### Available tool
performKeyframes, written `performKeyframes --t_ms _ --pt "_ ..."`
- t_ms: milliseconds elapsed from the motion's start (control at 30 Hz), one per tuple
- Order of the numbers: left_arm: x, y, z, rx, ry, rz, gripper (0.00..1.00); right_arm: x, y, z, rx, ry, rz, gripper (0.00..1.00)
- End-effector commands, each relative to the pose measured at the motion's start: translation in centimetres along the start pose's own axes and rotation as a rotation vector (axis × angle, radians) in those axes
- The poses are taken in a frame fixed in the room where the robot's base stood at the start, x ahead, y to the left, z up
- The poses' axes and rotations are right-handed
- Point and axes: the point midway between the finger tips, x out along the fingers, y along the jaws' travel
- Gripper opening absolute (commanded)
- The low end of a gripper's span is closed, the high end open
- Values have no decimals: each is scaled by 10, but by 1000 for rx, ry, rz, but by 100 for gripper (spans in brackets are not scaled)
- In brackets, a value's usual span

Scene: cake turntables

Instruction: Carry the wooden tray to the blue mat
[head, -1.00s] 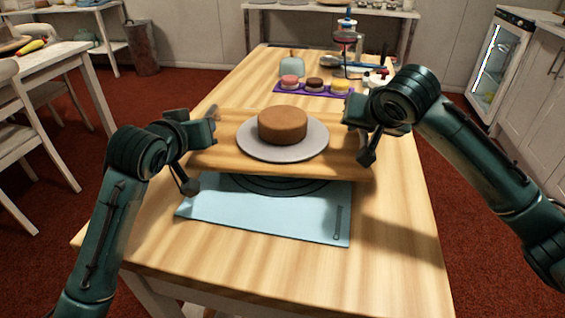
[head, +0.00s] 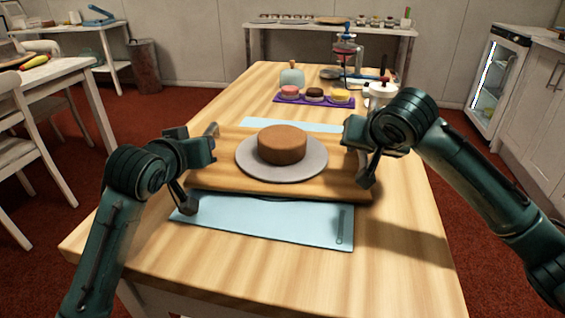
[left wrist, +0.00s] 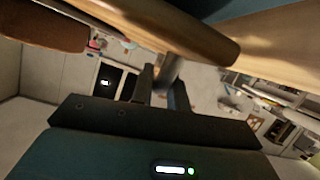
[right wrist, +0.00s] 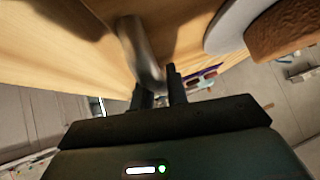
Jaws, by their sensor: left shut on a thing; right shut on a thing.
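The wooden tray (head: 226,178) is held level between my two grippers, above the blue mat (head: 270,220). A round brown cake (head: 282,143) on a grey plate (head: 282,176) rests on it. The mat's near part and a strip behind the tray show; its middle is hidden. My left gripper (head: 212,140) is shut on the tray's left metal handle, which also shows in the left wrist view (left wrist: 168,70). My right gripper (head: 352,145) is shut on the right handle, seen in the right wrist view (right wrist: 138,50). A gap below the tray is hard to judge.
Behind the mat, a purple tray (head: 314,101) holds small pink, brown and yellow cakes. A pale blue bottle-like thing (head: 291,77) and a white jar (head: 381,95) stand near it. The wooden table (head: 150,240) is clear at the front and along both sides.

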Motion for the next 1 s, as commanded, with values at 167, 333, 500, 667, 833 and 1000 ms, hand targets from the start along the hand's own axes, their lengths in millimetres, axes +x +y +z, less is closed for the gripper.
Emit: performKeyframes --t_ms 167,333,500,667,833,1000 --pt "7 0 17 -4 -29 1 25 4 2 5 -1 -6 4 24" --pt "7 0 18 -3 -30 2 38 4 2 4 0 -4 3 37" --pt "7 1 18 -3 -31 2 38 4 2 4 0 -2 3 37" --pt "2 1 17 -3 -29 3 38 4 2 4 0 -1 2 37" --pt "-21 1 13 -2 -20 2 38 3 2 3 0 -1 2 37" --pt "-52 2 5 1 -2 2 38 2 1 2 0 -1 2 37"
